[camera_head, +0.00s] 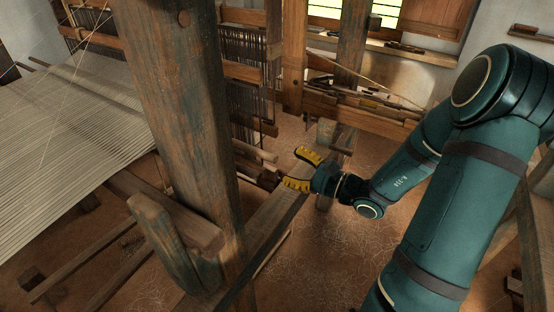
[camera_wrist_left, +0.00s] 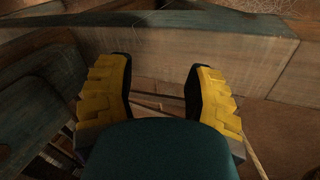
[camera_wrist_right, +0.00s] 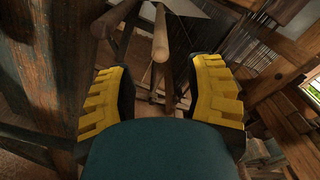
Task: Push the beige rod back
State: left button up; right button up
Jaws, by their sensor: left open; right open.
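The beige rod (camera_wrist_right: 160,36) shows in the right wrist view, its rounded near end pointing at me between my right fingers and beyond their tips. In the head view a pale rod end (camera_head: 256,152), apparently the same rod, sticks out right of the thick post. My right gripper (camera_head: 290,168) is open and empty, close in front of that end; I cannot tell whether it touches. The rod's far part is hidden behind the post in the head view. My left gripper (camera_wrist_left: 150,85) is open and empty, facing a wooden beam (camera_wrist_left: 160,50); it does not show in the head view.
A thick worn wooden post (camera_head: 185,110) stands left of my right gripper. A long wooden beam (camera_head: 258,225) runs below it. White warp threads (camera_head: 70,130) stretch at the left. A low wooden frame with sticks (camera_head: 360,102) stands behind.

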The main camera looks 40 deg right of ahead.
aim_at(260, 153)
jog(key=shift+v, duration=1.15)
jog(key=w+a+n+p, duration=0.1)
jog(key=w+p, duration=0.2)
jog(key=w, duration=0.1)
jog(key=w+a+n+p, duration=0.2)
jog(key=w+p, duration=0.2)
jog(key=w+a+n+p, duration=0.1)
jog(key=w+p, duration=0.2)
jog(key=p, duration=0.1)
jog(key=shift+w+a+f+n, duration=0.1)
jog(key=shift+w+a+n, duration=0.2)
jog(key=shift+w+a, duration=0.1)
jog(key=shift+c, duration=0.3)
grip_shut()
